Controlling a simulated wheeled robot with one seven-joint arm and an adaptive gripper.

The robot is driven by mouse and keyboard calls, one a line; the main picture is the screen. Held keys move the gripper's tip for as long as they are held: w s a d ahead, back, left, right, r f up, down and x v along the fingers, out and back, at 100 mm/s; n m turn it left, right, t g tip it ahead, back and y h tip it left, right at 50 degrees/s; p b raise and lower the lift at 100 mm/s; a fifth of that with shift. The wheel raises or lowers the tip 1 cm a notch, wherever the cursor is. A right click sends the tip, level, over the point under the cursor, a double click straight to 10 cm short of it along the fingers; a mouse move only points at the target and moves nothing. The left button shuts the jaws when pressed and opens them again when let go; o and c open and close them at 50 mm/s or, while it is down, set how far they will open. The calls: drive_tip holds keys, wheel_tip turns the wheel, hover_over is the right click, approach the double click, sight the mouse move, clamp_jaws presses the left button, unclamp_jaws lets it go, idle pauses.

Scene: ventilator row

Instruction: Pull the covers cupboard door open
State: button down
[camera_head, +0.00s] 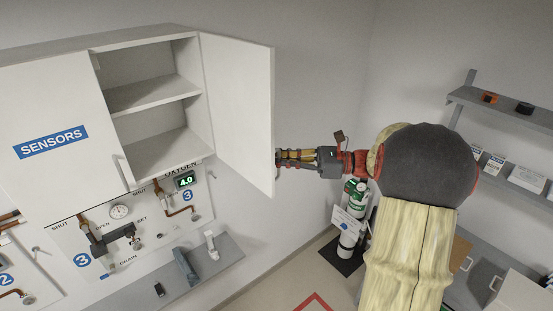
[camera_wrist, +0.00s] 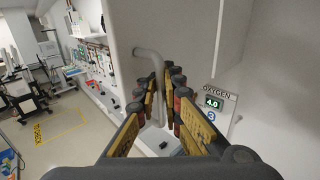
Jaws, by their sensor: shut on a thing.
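The white cupboard door (camera_head: 238,110) stands swung wide open on the right side of the wall cupboard (camera_head: 150,42), with its inner face toward the head camera. Its outer face and any label there are hidden in that view. In the wrist view a grey bar handle (camera_wrist: 150,58) runs down between my fingers. My gripper (camera_head: 282,158) is at the door's free edge, shut on the handle, as the wrist view also shows (camera_wrist: 160,95).
A closed door with a SENSORS label (camera_head: 51,142) is to the left. The open compartment has empty shelves (camera_head: 150,93). Below are an oxygen panel (camera_head: 185,180) and a grey ledge (camera_head: 200,262). A green-and-white cylinder (camera_head: 350,225) stands on the floor, and shelves (camera_head: 505,108) line the right wall.

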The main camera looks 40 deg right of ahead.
idle(0.3)
drive_tip(key=c, duration=2)
unclamp_jaws()
drive_tip(key=shift+o, duration=0.4)
drive_tip(key=v, duration=1.2)
